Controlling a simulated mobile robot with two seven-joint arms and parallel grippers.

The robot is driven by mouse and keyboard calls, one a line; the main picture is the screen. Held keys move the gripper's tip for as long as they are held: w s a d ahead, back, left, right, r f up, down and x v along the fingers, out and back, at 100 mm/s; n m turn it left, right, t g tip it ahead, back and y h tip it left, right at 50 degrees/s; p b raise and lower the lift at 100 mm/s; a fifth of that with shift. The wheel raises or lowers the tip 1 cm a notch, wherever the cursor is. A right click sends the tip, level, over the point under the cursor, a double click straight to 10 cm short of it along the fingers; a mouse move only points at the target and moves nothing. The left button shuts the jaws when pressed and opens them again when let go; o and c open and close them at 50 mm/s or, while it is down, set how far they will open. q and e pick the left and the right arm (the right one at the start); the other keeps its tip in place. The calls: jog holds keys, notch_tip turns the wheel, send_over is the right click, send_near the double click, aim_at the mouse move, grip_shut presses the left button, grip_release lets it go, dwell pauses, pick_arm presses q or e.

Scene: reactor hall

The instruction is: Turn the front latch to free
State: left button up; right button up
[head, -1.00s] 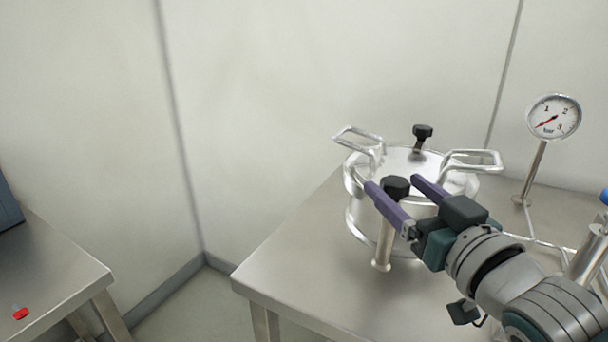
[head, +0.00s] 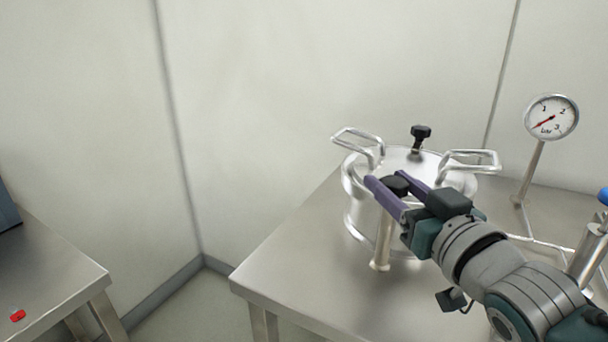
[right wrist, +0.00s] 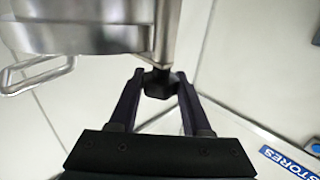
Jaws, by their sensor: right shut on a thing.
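The silver vessel (head: 358,214) stands on a steel table, its lid on top. The front latch has a black knob (head: 398,184), partly covered by the fingers, and a metal post (head: 383,242) at the vessel's front. My right gripper (head: 385,177) is shut on the knob from the near right. In the right wrist view, the dark knob (right wrist: 158,88) sits between both fingertips (right wrist: 158,77). A second latch with a black knob (head: 421,133) stands at the back of the lid. My left gripper is not in view.
Wire handles (head: 357,140) rise at the vessel's left and right. A pressure gauge (head: 551,117) on a stalk stands at the right, near a blue-topped fitting (head: 604,196). The steel table (head: 300,250) is clear at left. Another table (head: 50,270) holds a small red object (head: 18,315).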

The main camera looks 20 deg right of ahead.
grip_shut()
jog(key=shift+n+y, duration=0.3)
jog(key=shift+y, duration=0.1)
jog(key=shift+d+n+y, duration=0.1)
jog(key=shift+n+y, duration=0.5)
jog(key=shift+y, duration=0.2)
jog(key=n+y+b, duration=0.1)
jog(key=y, duration=0.1)
jog(key=shift+f+n+y, duration=0.15)
jog(key=shift+n+y, duration=0.15)
jog(key=n+g+y+b, duration=0.4)
jog(key=y+b, duration=0.1)
jog(key=b, duration=0.3)
jog(key=n+g+y+b, duration=0.4)
jog(key=n+y+b, duration=0.1)
jog(key=b, duration=0.4)
jog(key=shift+f+g+y, duration=0.15)
jog(key=shift+g+y, duration=0.25)
jog(key=shift+y, duration=0.4)
jog(key=shift+r+n+g+y+b, duration=0.25)
jog(key=shift+n+g+b, duration=0.25)
jog(key=shift+b, duration=0.5)
jog(key=o, duration=0.9)
grip_release()
